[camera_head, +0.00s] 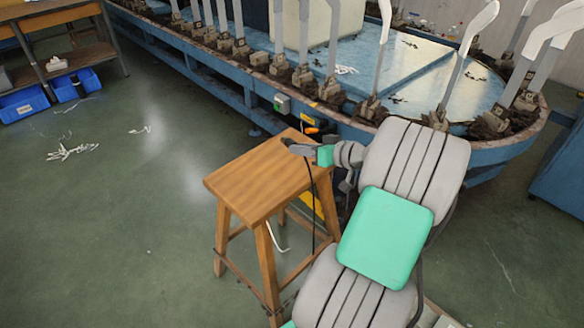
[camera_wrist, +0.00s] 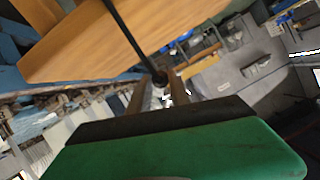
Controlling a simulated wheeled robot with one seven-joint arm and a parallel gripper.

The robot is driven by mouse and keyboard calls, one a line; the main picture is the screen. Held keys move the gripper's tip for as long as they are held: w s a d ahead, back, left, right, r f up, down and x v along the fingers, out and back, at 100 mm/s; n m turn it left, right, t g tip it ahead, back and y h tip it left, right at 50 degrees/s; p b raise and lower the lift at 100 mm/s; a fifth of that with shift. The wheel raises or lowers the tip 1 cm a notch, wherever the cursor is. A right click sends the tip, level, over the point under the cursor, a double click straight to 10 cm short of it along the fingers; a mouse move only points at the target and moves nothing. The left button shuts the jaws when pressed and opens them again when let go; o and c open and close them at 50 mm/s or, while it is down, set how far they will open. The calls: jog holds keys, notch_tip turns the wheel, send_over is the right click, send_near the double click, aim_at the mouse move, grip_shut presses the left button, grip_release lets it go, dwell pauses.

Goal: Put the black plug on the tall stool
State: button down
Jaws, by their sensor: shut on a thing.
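The tall wooden stool (camera_head: 262,175) stands in the middle of the head view, its seat bare apart from my arm's end over it. My gripper (camera_head: 291,145) is above the seat's far right part, shut on the black plug. The plug is mostly hidden by the jaws; a small dark rounded part (camera_wrist: 160,79) shows beyond the green and black finger in the wrist view. A thin black cable (camera_head: 313,205) hangs down past the stool's right side and also crosses the seat in the wrist view (camera_wrist: 125,28). I cannot tell whether the plug touches the seat.
A blue oval machine (camera_head: 400,70) with upright white sock forms stands close behind the stool. A workbench (camera_head: 60,50) with blue bins (camera_head: 22,104) is at far left. Floor to the left is clear except for white scraps (camera_head: 72,152).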

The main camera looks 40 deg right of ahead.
aim_at(293, 172)
jog(key=shift+w+a+f, duration=0.35)
jog(key=shift+f, duration=0.25)
jog(key=shift+w+a+f, duration=0.3)
jog(key=shift+w+f, duration=0.05)
jog(key=shift+f, duration=0.2)
jog(key=f, duration=0.1)
jog(key=f+b, duration=0.1)
jog(key=f, duration=0.2)
jog(key=shift+w+a, duration=0.25)
jog(key=shift+a, duration=0.05)
jog(key=shift+s+a+f+b, duration=0.1)
jog(key=shift+s+f+b, duration=0.1)
jog(key=shift+f+b, duration=0.6)
jog(key=c, duration=1.5)
grip_release()
jog(key=shift+f, duration=0.1)
jog(key=shift+a+r+p, duration=0.1)
jog(key=shift+r+p, duration=0.15)
jog(key=shift+p, duration=0.1)
jog(key=shift+r+p, duration=0.65)
jog(key=v, duration=0.8)
jog(key=p+v, duration=0.1)
jog(key=v, duration=0.3)
jog(key=shift+w+d+r, duration=0.1)
jog(key=shift+w+d, duration=0.05)
jog(key=shift+d, duration=0.1)
